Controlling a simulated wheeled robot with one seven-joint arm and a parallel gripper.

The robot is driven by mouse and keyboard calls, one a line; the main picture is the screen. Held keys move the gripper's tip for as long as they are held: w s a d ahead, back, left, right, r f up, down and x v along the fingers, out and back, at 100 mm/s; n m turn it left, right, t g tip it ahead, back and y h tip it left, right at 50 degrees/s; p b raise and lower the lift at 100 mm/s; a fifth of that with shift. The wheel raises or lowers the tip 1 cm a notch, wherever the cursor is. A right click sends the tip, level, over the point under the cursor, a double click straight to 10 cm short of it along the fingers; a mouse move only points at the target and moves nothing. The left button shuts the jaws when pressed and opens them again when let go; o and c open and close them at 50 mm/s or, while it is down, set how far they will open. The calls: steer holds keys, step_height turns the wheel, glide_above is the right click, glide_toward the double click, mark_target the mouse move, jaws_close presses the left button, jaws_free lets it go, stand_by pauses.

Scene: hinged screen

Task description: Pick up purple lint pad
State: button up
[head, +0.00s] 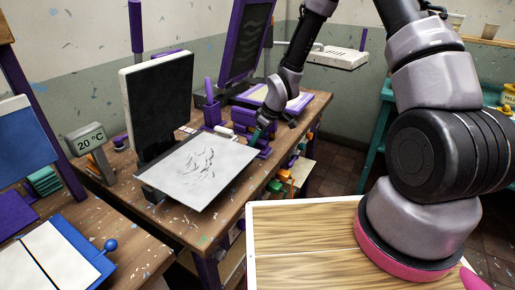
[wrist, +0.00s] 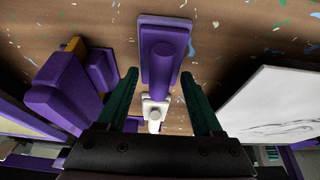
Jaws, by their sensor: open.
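A purple pad (wrist: 147,70) lies on the paint-flecked table in the wrist view. It has a flat rectangular plate with a raised rounded handle, and looks like the lint pad. My gripper (wrist: 160,76) is open, with its two green fingers on either side of the pad's near part. Nothing is held between them. I cannot tell how high the fingers are above the table. In the head view my gripper (head: 259,136) points down over the bench among purple items, and the pad cannot be made out clearly there.
A small white piece (wrist: 155,112) shows between the fingers, nearer the palm. Purple blocks (wrist: 62,88) stand close on the left. A white sheet or board (wrist: 275,105) is close on the right; it shows as a marked white board (head: 200,168) in the head view.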

jaws_close()
step_height(320, 180, up, 10)
steer(key=shift+r, duration=0.1)
stand_by(0.5)
